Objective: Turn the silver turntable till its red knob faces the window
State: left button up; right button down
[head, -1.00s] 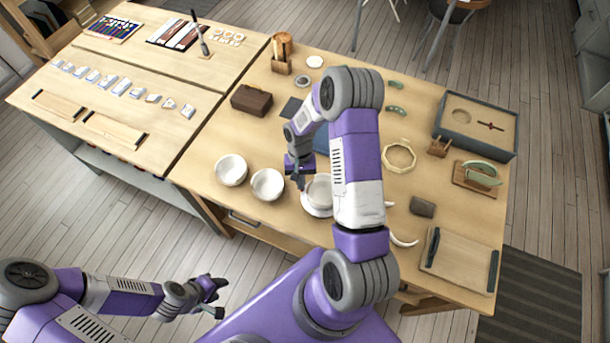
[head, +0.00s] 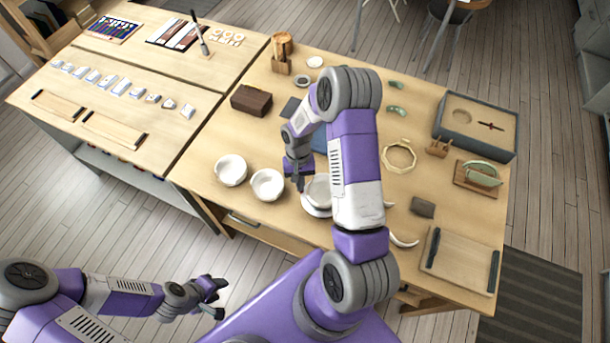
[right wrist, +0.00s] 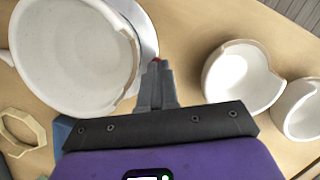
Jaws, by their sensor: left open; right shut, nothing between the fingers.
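The silver turntable (head: 314,211) stands near the front of the wooden table, mostly hidden under a white bowl (head: 318,188) and behind my right arm. In the right wrist view its pale rim (right wrist: 146,38) shows beside the large chipped bowl (right wrist: 70,60). A small red spot, the red knob (right wrist: 156,60), shows right at the tips of my right gripper (right wrist: 157,70); whether they touch is unclear. My right gripper (head: 298,188) is shut and empty, pointing down at the turntable's left edge. My left gripper (head: 220,298) is open and empty, off the table at lower left.
Two white bowls, one (head: 231,170) and another (head: 267,184), stand just left of the turntable. A brown box (head: 251,100) is behind them. A dark grey block (head: 422,207) and a board (head: 458,262) lie to the right. No window is visible.

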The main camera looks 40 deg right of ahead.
jog(key=shift+s+a+n+h+b, duration=0.25)
jog(key=shift+s+a+n+b, duration=0.25)
jog(key=shift+n, duration=0.55)
jog(key=shift+s+a+n+h+b, duration=0.25)
jog(key=shift+s+a+n, duration=0.3)
jog(key=shift+n, duration=0.5)
dwell(5.9)
